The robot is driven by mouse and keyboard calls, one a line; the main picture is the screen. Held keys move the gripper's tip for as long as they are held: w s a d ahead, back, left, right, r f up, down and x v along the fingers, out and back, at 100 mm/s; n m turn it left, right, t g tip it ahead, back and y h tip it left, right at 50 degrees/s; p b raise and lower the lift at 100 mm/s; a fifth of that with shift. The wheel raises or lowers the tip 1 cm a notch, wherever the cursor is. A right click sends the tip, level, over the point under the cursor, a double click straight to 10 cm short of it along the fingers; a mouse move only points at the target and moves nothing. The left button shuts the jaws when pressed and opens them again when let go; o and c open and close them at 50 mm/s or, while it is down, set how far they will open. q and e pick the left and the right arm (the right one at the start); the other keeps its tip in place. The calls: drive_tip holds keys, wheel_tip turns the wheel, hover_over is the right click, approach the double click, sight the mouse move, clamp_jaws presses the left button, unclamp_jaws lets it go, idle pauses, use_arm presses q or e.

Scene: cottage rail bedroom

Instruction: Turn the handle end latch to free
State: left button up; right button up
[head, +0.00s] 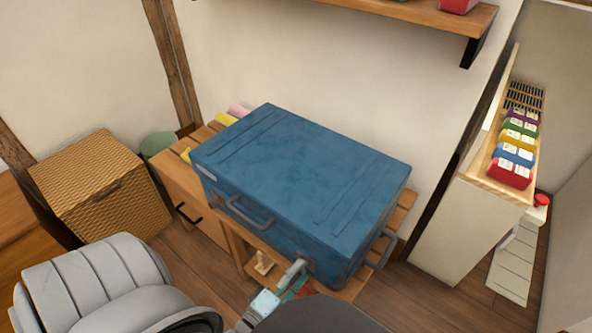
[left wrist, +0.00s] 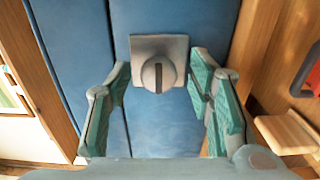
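A blue case (head: 300,165) lies closed on a wooden bench, with a grey handle (head: 250,213) on its long front face and another handle (head: 381,250) at its right end. In the left wrist view, a latch (left wrist: 158,73) shows on the blue face: a grey square plate with a round knob and a dark upright slot. My left gripper (head: 293,280) is at the front face near its right end. In the left wrist view its green-padded fingers (left wrist: 160,88) are spread either side of the knob, with visible gaps. In the head view, the gripper largely hides the latch. My right gripper is out of view.
The wooden bench (head: 180,180) has a dark drawer pull at its left. A wicker basket (head: 90,185) and a green bin (head: 158,144) stand left of it. A shelf (head: 415,12) hangs above. A white cabinet (head: 460,225) stands at right, with floor between.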

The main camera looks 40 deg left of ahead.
use_arm(q)
wheel_tip(320, 180, up, 10)
drive_tip(key=shift+w+r, duration=0.1)
idle(0.4)
